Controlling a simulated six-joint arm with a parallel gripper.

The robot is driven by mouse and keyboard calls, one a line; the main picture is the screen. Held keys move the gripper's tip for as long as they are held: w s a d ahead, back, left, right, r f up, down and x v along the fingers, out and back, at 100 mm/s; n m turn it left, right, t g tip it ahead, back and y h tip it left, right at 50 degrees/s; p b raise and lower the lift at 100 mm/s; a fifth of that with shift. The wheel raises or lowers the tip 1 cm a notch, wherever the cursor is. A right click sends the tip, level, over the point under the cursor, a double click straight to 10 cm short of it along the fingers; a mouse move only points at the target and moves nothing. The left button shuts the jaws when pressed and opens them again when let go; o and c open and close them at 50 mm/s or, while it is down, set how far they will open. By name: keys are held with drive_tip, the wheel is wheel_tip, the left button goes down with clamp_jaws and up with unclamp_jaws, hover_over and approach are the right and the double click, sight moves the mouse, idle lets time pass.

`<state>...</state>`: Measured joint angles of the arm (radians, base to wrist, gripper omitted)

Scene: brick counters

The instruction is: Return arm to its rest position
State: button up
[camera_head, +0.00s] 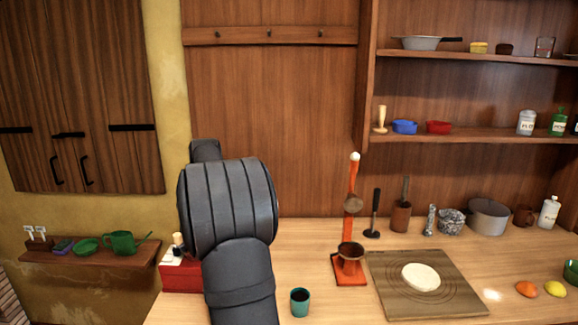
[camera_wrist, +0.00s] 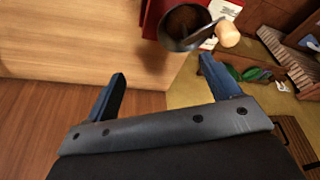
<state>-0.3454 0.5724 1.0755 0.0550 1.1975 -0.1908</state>
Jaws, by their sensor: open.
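My arm rises at the left of the counter in the head view, and its dark links cover part of the wall and counter behind it. My gripper (camera_wrist: 160,88) shows in the wrist view with its two blue-grey fingers wide apart. It is open, with nothing between the fingers. Past the fingertips lie the wooden counter (camera_wrist: 80,40) and a red box (camera_wrist: 152,18). A metal pan or scoop with dark brown contents (camera_wrist: 185,22) is at the red box. The gripper itself is hidden in the head view.
An orange press (camera_head: 350,265), a teal cup (camera_head: 300,302) and a board (camera_head: 400,298) with pale dough (camera_head: 421,277) stand on the counter right of my arm. The red box (camera_head: 180,277) is close at its left. A small shelf (camera_head: 60,258) holds green dishes.

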wheel_tip(320, 180, down, 6)
drive_tip(key=shift+f, duration=0.15)
drive_tip(key=shift+o, duration=0.4)
drive_tip(key=shift+w+d, duration=0.3)
drive_tip(key=shift+w, duration=0.3)
drive_tip(key=shift+w+d, duration=0.25)
drive_tip(key=shift+w, duration=0.3)
drive_tip(key=shift+o, duration=0.6)
drive_tip(key=shift+w+d+r, duration=0.1)
drive_tip(key=shift+w+r, duration=0.15)
drive_tip(key=shift+w, duration=0.3)
drive_tip(key=shift+w+d, duration=0.1)
drive_tip(key=shift+w, duration=0.25)
drive_tip(key=shift+w+f, duration=0.1)
drive_tip(key=shift+c, duration=0.9)
drive_tip(key=shift+w+f, duration=0.3)
drive_tip(key=shift+w, duration=0.05)
drive_tip(key=shift+s+a+r, duration=0.15)
drive_tip(key=shift+s+a, duration=0.05)
drive_tip(key=shift+s, duration=0.1)
